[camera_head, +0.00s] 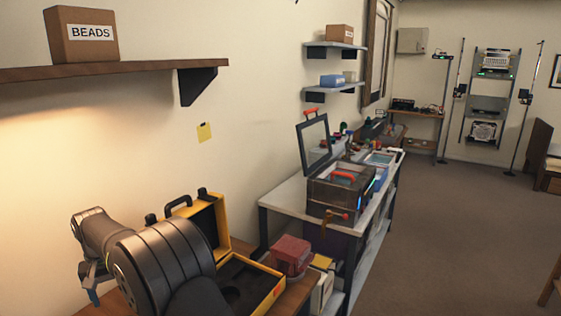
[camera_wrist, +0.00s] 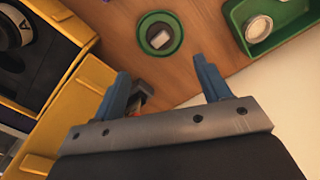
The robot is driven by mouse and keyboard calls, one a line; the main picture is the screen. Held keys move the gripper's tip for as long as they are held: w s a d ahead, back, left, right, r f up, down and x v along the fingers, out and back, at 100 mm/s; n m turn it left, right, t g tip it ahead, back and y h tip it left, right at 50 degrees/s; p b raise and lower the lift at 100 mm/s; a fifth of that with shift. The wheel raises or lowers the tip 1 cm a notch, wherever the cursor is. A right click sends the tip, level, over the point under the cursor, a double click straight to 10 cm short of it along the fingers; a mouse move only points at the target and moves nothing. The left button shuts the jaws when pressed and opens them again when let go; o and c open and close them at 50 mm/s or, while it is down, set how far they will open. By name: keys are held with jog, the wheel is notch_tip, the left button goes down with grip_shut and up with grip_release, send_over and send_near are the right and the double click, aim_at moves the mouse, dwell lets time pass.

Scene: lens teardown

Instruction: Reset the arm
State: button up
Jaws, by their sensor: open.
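My gripper (camera_wrist: 165,88) shows in the wrist view with its two blue fingers spread apart and nothing between them. Below it is the wooden tabletop (camera_wrist: 205,18). In the head view my arm fills the lower left, and only a bit of a blue fingertip (camera_head: 93,297) shows under the wrist, above or near the table.
An open yellow case (camera_head: 262,304) with dark foam stands beside my arm; its edge (camera_wrist: 85,95) is left of the fingers. A round green dish (camera_wrist: 142,38) and a green tray (camera_wrist: 238,22) lie beyond the fingers. A red box (camera_head: 290,254) stands right of the case. A shelf (camera_head: 130,70) juts out above.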

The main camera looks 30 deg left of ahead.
notch_tip(320, 180, down, 12)
notch_tip(320, 180, up, 11)
jog(key=s+d+r+n, duration=0.1)
jog(key=d+r+n, duration=0.35)
jog(key=d, duration=0.85)
jog(key=s+d+n, duration=0.1)
jog(key=s+d, duration=0.1)
jog(key=d, duration=0.6)
jog(key=s+d+n, duration=0.1)
jog(key=s+d, duration=0.2)
jog(key=d, duration=0.5)
jog(key=shift+d+r, duration=0.2)
jog(key=shift+r, duration=0.25)
